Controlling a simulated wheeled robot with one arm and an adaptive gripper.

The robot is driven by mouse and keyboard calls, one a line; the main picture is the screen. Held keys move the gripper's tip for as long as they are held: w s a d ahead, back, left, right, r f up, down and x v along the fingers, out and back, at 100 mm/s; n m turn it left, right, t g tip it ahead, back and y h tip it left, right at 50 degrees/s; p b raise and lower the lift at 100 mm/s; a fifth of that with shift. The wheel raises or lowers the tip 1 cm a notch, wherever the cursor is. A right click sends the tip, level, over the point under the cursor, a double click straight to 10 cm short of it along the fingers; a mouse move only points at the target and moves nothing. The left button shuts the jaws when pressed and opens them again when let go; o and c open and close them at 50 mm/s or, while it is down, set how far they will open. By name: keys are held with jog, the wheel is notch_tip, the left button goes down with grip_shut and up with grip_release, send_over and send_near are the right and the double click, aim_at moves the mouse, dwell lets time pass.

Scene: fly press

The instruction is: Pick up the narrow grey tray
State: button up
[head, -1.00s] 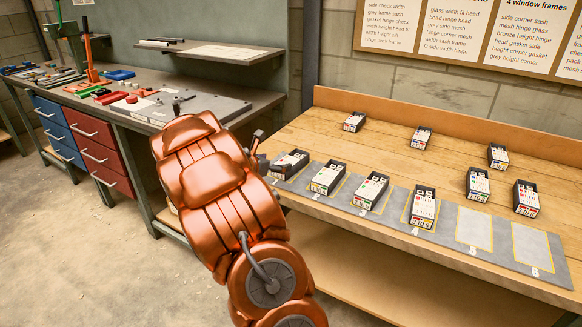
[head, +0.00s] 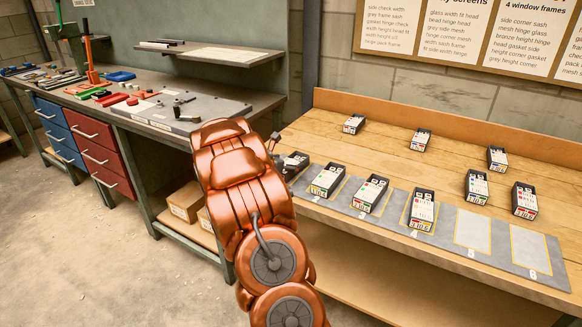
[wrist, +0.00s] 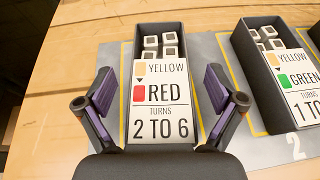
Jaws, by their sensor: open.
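A narrow dark grey tray (wrist: 184,48) sits on the leftmost outlined place of the mat. In the wrist view it holds several small pale blocks and a card reading "YELLOW, RED, TURNS 2 TO 6". It also shows in the head view (head: 297,161), partly hidden by my arm. Several similar trays stand nearby, and I cannot tell by shape alone which one the task names. My gripper (wrist: 160,82) is open, with one finger on either side of the tray's near part and nothing held. In the head view my arm hides most of the gripper.
A grey mat (head: 447,232) with numbered places lies along the bench front; its two rightmost places are empty. A neighbouring tray (wrist: 248,70) stands close on the right. More trays stand behind on the wooden bench (head: 385,150). A tool bench (head: 150,138) stands at left.

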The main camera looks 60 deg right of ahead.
jog(key=shift+c, duration=0.3)
jog(key=c, duration=1.3)
